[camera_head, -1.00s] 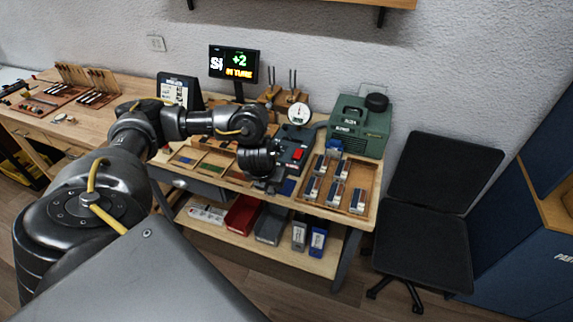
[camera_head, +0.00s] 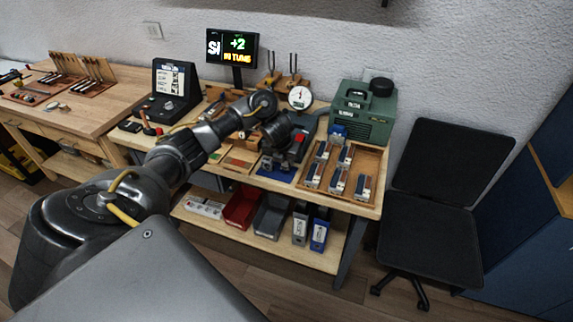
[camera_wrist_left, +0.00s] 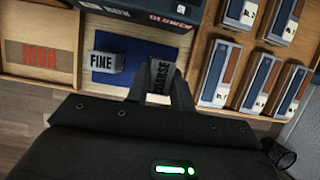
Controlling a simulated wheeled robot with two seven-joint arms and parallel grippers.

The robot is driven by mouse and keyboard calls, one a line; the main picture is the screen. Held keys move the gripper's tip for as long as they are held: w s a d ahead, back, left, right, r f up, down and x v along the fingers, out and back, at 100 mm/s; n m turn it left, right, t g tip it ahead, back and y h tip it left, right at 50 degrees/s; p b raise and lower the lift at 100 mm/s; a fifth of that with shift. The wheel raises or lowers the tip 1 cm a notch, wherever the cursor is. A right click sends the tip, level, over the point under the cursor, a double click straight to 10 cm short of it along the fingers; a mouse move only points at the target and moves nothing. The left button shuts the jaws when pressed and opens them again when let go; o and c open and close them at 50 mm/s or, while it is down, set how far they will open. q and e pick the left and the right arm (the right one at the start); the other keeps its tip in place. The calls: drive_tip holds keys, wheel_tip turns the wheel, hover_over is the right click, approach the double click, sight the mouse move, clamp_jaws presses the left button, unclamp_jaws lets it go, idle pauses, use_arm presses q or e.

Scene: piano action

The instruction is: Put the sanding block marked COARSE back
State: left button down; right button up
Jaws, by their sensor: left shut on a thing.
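The grey sanding block marked COARSE (camera_wrist_left: 160,76) is between the fingers of my left gripper (camera_wrist_left: 160,88) in the left wrist view, and the gripper is shut on it. A grey block marked FINE (camera_wrist_left: 103,64) sits to its left on a blue mat (camera_wrist_left: 133,51). The COARSE block overlaps the mat's right part in this view; I cannot tell whether it touches the mat. In the head view the blue mat (camera_head: 276,172) shows at the bench's front, below my left gripper (camera_head: 283,150); its fingertips and the block are not clear there. My right gripper is not in view.
A wooden tray (camera_head: 375,187) with several blue-and-grey pieces stands right of the mat. A dark box with a red switch (camera_head: 298,137) lies behind the mat, and a green machine (camera_head: 362,117) stands at the back right.

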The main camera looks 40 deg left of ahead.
sight(286, 165)
use_arm(q)
wheel_tip(286, 165, down, 3)
drive_tip(key=shift+w+r+b, duration=0.1)
drive_tip(key=shift+b, duration=0.5)
drive_tip(key=shift+f, duration=0.45)
drive_tip(key=shift+r, duration=0.1)
drive_tip(key=c, duration=1.1)
unclamp_jaws()
